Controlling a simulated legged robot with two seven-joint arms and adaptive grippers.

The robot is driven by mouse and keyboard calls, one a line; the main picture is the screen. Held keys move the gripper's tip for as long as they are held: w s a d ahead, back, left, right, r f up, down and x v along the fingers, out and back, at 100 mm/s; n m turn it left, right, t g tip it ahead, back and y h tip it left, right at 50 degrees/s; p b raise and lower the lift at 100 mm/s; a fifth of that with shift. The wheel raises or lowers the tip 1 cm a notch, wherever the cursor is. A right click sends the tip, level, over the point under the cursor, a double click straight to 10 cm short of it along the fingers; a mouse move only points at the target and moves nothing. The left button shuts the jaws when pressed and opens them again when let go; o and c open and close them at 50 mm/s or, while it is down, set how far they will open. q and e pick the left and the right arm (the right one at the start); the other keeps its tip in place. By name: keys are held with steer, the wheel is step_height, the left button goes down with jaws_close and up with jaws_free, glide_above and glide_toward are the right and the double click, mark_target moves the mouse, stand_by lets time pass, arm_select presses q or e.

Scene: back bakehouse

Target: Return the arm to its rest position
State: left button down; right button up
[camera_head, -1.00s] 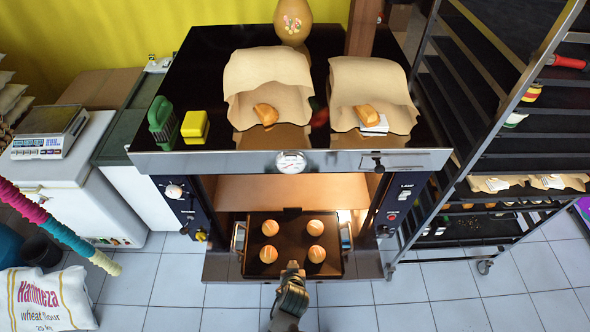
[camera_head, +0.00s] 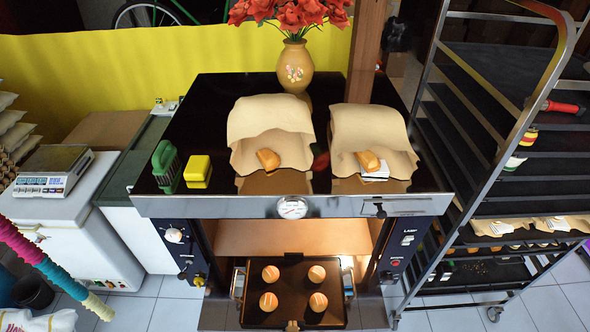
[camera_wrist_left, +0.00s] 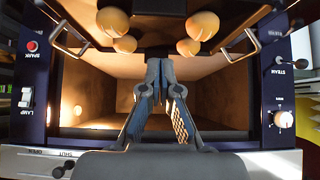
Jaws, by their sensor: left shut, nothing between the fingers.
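My left gripper (camera_head: 292,326) shows only as a small tip at the bottom edge of the head view, in front of the dark baking tray (camera_head: 334,290). In the left wrist view my left gripper (camera_wrist_left: 158,66) has its two fingertips together with nothing between them, in front of the lit oven opening (camera_wrist_left: 215,95). The tray, with several round buns (camera_head: 318,302) on it, sits at the oven's mouth. The wrist view is upside down and shows buns (camera_wrist_left: 113,21) at its top. My right gripper is not in view.
The oven top (camera_head: 220,100) holds two paper bags (camera_head: 268,118) with bread pieces, a yellow block (camera_head: 197,168), a green brush-like item (camera_head: 165,165) and a flower vase (camera_head: 295,68). A rack (camera_head: 470,170) stands right, a scale (camera_head: 52,172) left. Tiled floor is visible below.

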arm_select(q)
steer(key=w+f, duration=0.4)
steer(key=w, duration=0.4)
steer(key=s+a+r+m+g, duration=0.15)
steer(key=s+a+g, duration=0.35)
steer(key=s+a, duration=1.45)
step_height(320, 180, down, 32)
steer(key=s+a+f+g+b, duration=0.1)
steer(key=a+b, duration=0.1)
steer(key=b, duration=0.4)
steer(key=s+a+f+b, duration=0.1)
steer(key=s+f, duration=0.7)
steer(key=f, duration=0.1)
steer(key=s+a+f+g+b, duration=0.1)
steer(key=s+f+b, duration=0.1)
steer(key=s+f, duration=0.7)
steer(key=shift+a+m+g, duration=0.3)
steer(key=shift+m, duration=0.15)
steer(key=shift+s+f, duration=0.1)
steer(key=shift+s, duration=0.05)
